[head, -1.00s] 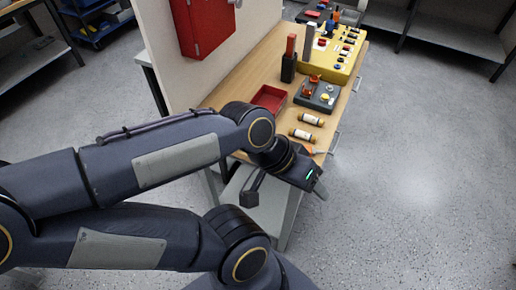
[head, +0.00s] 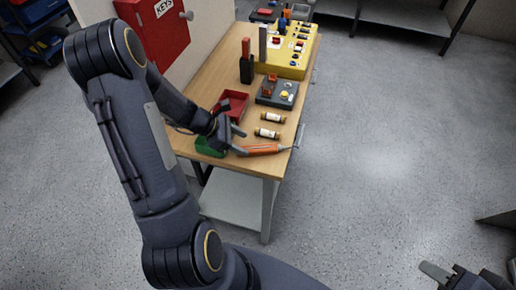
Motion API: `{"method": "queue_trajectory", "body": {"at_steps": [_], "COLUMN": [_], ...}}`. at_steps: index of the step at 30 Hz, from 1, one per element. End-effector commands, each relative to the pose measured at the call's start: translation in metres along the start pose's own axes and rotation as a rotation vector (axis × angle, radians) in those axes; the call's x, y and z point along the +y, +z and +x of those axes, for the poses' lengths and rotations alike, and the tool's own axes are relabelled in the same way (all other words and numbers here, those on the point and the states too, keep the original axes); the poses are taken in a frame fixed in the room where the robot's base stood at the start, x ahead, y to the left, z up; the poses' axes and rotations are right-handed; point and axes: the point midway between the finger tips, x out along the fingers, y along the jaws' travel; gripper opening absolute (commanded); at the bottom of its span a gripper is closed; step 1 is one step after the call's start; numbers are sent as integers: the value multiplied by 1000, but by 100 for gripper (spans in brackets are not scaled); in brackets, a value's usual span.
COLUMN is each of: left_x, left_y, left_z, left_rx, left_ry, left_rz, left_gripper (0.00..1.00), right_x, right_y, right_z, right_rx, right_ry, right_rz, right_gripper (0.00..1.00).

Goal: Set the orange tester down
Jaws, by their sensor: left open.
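The orange tester (head: 264,149) lies at the near end of the wooden table, roughly crosswise, with its thin dark tip pointing right toward the table's edge. My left gripper (head: 239,141) is open at the tester's left end. I cannot tell whether a finger still touches it. The gripper partly hides that end. My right gripper (head: 447,273) shows only in part at the bottom right corner, away from the table, and its jaw opening is unclear.
On the table (head: 213,78) are two fuses (head: 267,133), a red tray (head: 235,98), a green item (head: 206,148) partly behind my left gripper, a grey button box (head: 277,93) and a yellow panel (head: 291,62). A red key cabinet (head: 161,30) stands beside it. Floor at right is clear.

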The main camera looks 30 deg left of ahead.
Motion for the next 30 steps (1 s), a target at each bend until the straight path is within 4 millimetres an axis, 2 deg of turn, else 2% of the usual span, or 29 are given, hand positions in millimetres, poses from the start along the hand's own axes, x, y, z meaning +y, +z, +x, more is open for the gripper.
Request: {"method": "queue_trajectory", "body": {"at_steps": [12,20,23,30], "left_x": [0,0,0,0], "left_y": [7,7,7,7], "left_z": [54,57,57,57], "left_rx": [-1,1,1,0], "left_ry": [-4,-1,-1,-2], "left_rz": [4,7,7,7], "left_gripper": [56,56,46,14], "right_x": [-4,-4,-4,-4], "right_y": [-5,-5,-5,-5], "right_z": [-10,-10,-10,-10], "right_rx": [0,0,0,0], "right_ry": [0,0,0,0], "right_rz": [0,0,0,0], "right_gripper": [36,36,36,36]}}
